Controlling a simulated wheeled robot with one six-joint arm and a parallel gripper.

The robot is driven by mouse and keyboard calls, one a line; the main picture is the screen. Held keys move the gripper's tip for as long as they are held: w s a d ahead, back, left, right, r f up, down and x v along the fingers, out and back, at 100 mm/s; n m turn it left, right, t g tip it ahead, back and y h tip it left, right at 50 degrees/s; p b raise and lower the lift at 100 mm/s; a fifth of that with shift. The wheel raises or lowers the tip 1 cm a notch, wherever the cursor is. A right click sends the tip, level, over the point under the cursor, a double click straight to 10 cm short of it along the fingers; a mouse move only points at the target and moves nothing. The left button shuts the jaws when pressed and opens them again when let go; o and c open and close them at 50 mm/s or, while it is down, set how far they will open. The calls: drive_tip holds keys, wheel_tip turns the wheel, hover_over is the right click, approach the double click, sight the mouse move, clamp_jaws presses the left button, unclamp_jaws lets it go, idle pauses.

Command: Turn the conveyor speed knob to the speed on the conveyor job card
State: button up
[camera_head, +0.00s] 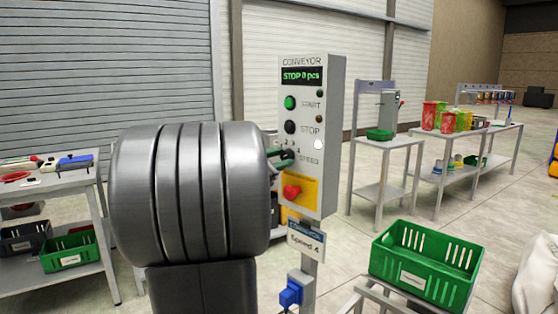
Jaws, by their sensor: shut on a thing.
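The grey conveyor control panel (329,120) stands upright on a post in the middle of the head view. Its display (301,76) reads "STOP 0 pcs". Below are a green START button (290,103), a black STOP button (290,127) and the SPEED label (309,160). My gripper (284,156) is at the speed knob, just left of that label, and is shut on it. My large grey arm link hides most of the gripper, and the knob's pointer cannot be made out. The conveyor job card (306,240) hangs below the panel and reads "Speed 4".
A red emergency button (292,192) on a yellow plate sits just below the knob. A green crate (425,265) stands at the lower right, with a blue device (291,294) on the post. Tables with goods stand left and right. Floor is open between them.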

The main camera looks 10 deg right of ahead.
drive_tip(key=o, duration=1)
drive_tip(key=v, duration=1.4)
drive_tip(key=shift+w, duration=0.1)
drive_tip(key=shift+d, duration=0.1)
drive_tip(key=x, duration=1.3)
drive_tip(key=shift+w+d, duration=0.15)
drive_tip(key=shift+d, duration=0.15)
